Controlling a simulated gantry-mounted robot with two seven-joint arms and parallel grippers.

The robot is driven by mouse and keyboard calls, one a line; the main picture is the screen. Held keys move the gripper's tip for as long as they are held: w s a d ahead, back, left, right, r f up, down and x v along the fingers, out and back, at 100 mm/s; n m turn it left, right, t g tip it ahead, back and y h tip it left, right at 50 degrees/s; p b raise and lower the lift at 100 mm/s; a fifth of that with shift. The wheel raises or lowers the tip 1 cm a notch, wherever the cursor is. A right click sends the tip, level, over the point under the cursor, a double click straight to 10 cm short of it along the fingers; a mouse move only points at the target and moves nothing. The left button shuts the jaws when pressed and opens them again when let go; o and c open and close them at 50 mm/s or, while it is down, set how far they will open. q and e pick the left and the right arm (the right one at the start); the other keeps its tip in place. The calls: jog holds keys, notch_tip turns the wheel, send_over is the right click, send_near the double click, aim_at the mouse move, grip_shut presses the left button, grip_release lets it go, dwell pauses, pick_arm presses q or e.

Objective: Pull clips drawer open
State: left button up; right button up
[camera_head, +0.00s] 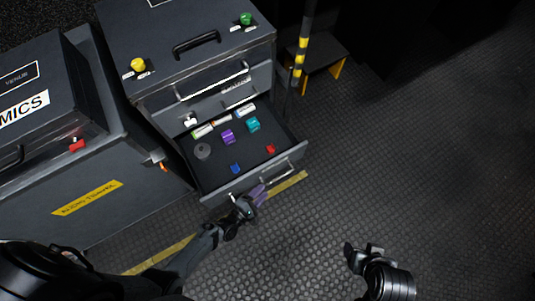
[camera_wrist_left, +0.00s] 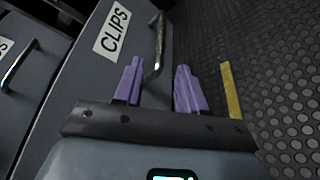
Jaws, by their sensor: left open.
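The clips drawer (camera_head: 218,188) is pulled out of the grey cabinet in the head view, with its contents showing. Its front carries a white CLIPS label (camera_wrist_left: 115,31) and a metal bar handle (camera_wrist_left: 158,45), both seen in the left wrist view; the handle also shows in the head view (camera_head: 277,173). My left gripper (camera_head: 258,192) is open at the drawer front, close to the handle. In the wrist view its purple fingers (camera_wrist_left: 158,82) point toward the handle, whose near end appears between them. Contact cannot be told. My right gripper (camera_head: 365,252) is empty-looking over the floor, apart from the drawer.
The drawer holds a grey roll (camera_head: 202,151), a purple item (camera_head: 228,137), a teal item (camera_head: 253,124) and small blue and red pieces. Another drawer handle (camera_head: 212,82) is above. A dark case (camera_head: 95,170) stands left.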

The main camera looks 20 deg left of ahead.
pick_arm(q)
jog(key=shift+p+v, duration=0.3)
jog(key=shift+v, duration=1.1)
